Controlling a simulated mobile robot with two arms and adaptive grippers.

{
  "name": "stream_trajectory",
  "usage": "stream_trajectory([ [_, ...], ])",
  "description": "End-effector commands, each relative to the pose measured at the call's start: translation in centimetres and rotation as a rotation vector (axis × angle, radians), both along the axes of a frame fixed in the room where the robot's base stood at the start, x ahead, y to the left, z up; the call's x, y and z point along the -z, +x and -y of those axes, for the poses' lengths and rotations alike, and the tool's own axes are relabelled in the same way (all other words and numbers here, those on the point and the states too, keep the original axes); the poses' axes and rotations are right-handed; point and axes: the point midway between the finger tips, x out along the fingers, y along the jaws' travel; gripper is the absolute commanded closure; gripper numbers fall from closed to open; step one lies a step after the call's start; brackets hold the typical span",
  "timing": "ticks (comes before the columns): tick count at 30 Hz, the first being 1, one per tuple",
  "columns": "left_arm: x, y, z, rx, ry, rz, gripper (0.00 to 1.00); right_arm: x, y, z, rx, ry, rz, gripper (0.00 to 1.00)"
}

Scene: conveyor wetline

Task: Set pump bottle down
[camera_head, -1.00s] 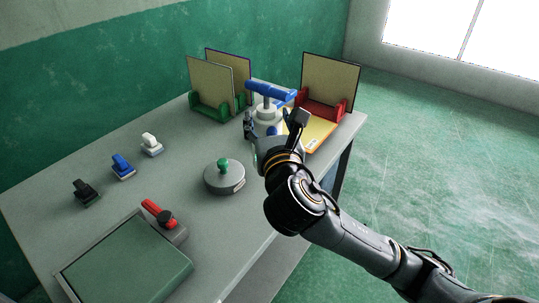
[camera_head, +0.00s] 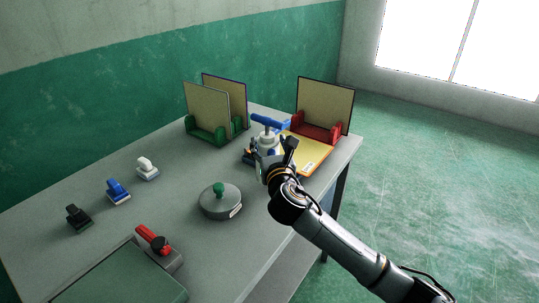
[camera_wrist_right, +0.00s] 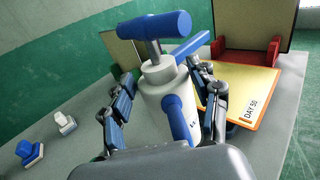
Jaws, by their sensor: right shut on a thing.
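The pump bottle (camera_wrist_right: 158,78) is white with a blue T-shaped pump top and a blue side part. It stands between the fingers of my right gripper (camera_wrist_right: 165,110) in the right wrist view, a little tilted in that picture. My left gripper is not in view.
Green (camera_head: 207,135) and red (camera_head: 318,133) holders with upright panels stand at the back. A grey round lidded thing (camera_head: 220,202) with a green knob is nearer. Small black (camera_head: 78,218), blue (camera_head: 117,192) and white (camera_head: 147,168) items line the left. The table (camera_head: 165,205) is clear between them.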

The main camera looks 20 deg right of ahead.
Motion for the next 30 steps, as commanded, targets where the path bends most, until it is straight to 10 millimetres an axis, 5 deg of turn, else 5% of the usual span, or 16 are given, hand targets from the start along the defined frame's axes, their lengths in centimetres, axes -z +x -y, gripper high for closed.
stream_trajectory([
  [6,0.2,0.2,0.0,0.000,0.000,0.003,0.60,3.0,0.1,0.0,0.000,0.000,-0.002,1.00],
  [18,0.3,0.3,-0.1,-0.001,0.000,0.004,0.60,3.5,0.2,0.1,0.000,-0.001,0.002,1.00],
  [19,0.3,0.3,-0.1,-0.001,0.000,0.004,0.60,3.7,0.1,0.1,0.000,-0.001,-0.002,0.35],
  [21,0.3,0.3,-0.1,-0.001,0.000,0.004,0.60,3.6,0.1,0.1,0.000,-0.001,-0.003,0.21],
  [30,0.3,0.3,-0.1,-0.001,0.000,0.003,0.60,3.6,0.1,0.1,0.000,-0.002,-0.002,0.16],
])
